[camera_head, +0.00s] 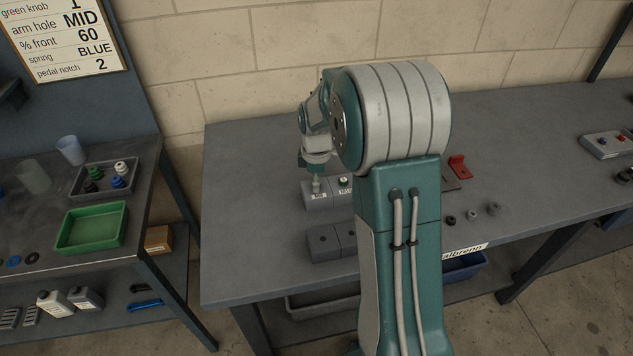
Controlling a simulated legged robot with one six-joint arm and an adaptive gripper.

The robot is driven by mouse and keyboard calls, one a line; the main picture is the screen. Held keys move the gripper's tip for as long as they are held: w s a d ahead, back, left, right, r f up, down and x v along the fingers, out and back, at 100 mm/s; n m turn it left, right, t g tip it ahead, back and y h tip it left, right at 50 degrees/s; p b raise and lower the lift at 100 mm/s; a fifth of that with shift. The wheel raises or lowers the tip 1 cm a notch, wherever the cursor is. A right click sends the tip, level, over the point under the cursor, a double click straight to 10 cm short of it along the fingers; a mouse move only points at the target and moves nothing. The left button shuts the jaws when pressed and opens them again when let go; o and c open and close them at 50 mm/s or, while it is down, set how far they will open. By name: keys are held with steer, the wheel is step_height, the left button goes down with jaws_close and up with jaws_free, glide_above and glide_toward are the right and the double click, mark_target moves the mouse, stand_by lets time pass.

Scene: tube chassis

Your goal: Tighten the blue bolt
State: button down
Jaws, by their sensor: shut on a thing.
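My gripper (316,175) points down over a grey block (318,200) with a small white label, at the back of the middle bench. It is shut on a small part at the block's top. The part is too small and too covered to tell its colour or shape. I cannot make out a blue bolt for certain on this bench. Beside that block, to the right, is another labelled grey block with a dark knob (344,182) on top. My own arm hides what lies farther right of it.
More grey blocks (324,242) stand in front. Several small dark and grey pieces (472,215) and a red bracket (458,167) lie right of my arm. The left bench has a green tray (91,227) and a dark tray (104,178) with coloured pieces. The middle bench's left part is clear.

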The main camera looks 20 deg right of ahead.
steer(key=shift+m, duration=0.5)
steer(key=m, duration=0.5)
steer(key=shift+f, duration=0.1)
steer(key=shift+m, duration=0.3)
steer(key=c, duration=0.5)
jaws_free()
steer(key=shift+w, duration=0.1)
step_height(320, 180, up, 12)
